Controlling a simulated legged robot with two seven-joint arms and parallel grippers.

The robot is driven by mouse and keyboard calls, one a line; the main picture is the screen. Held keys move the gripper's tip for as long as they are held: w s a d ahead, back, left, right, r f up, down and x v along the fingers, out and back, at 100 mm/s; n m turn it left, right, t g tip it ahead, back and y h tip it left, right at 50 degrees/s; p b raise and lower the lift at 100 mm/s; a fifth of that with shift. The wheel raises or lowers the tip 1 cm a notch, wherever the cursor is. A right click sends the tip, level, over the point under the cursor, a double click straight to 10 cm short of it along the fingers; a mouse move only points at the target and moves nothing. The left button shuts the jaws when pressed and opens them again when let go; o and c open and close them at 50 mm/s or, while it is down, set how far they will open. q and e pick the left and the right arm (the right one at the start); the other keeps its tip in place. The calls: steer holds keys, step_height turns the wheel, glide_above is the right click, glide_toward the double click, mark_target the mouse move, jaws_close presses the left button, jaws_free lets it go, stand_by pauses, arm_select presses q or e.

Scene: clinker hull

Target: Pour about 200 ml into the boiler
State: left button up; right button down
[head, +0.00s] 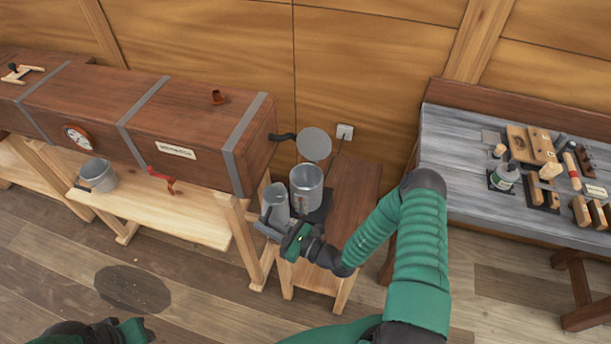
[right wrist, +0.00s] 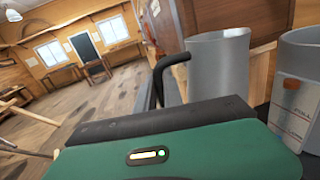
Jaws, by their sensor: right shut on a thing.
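The boiler (head: 306,190) is an open-topped grey metal pot on a small wooden bench. It also shows at the right edge of the right wrist view (right wrist: 306,105), with a pale label and an orange mark. My right gripper (head: 272,228) is shut on a grey jug (head: 277,200), just left of the boiler and close to it. In the right wrist view the jug (right wrist: 218,65) looks about upright, with a black handle. I cannot see what is inside it. Part of my left arm's dark end (head: 90,332) shows at the bottom left; its fingers cannot be made out.
A round grey disc (head: 314,144) is behind the boiler. A long wooden box (head: 150,125) with metal bands stands left, with a red tap (head: 165,179) and a grey pail (head: 98,174) below. A tool-covered workbench (head: 455,150) stands right. A dark patch (head: 132,287) marks the floor.

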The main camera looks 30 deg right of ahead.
mark_target(271, 205)
steer(key=shift+d+r+m, duration=0.4)
steer(key=shift+r+m, duration=0.1)
steer(key=shift+r, duration=0.15)
steer(key=r, duration=0.2)
steer(key=r+m+p, duration=0.1)
steer(key=d+r+m+t+p, duration=0.1)
steer(key=r, duration=0.1)
steer(key=shift+w+r, duration=0.1)
steer(key=shift+r, duration=0.25)
steer(key=shift+w+d+r+m+b, duration=0.1)
steer(key=shift+d+r+m+b, duration=0.2)
steer(key=shift+d+m, duration=0.35)
steer(key=d+r+m, duration=0.1)
steer(key=m, duration=0.1)
steer(key=d+r+m+t, duration=0.1)
steer(key=d+r+m+t+b, duration=0.1)
steer(key=r+m, duration=0.1)
steer(key=shift+w+d+m+h, duration=0.2)
steer(key=shift+w+m+h, duration=0.15)
steer(key=shift+w+h, duration=0.05)
steer(key=shift+d+m, duration=0.2)
steer(key=shift+m, duration=0.3)
steer(key=shift+w+d+r+m+t+h, duration=0.1)
steer(key=shift+d+r+m+t+h, duration=0.25)
steer(key=shift+r+m, duration=0.35)
steer(key=shift+d, duration=0.4)
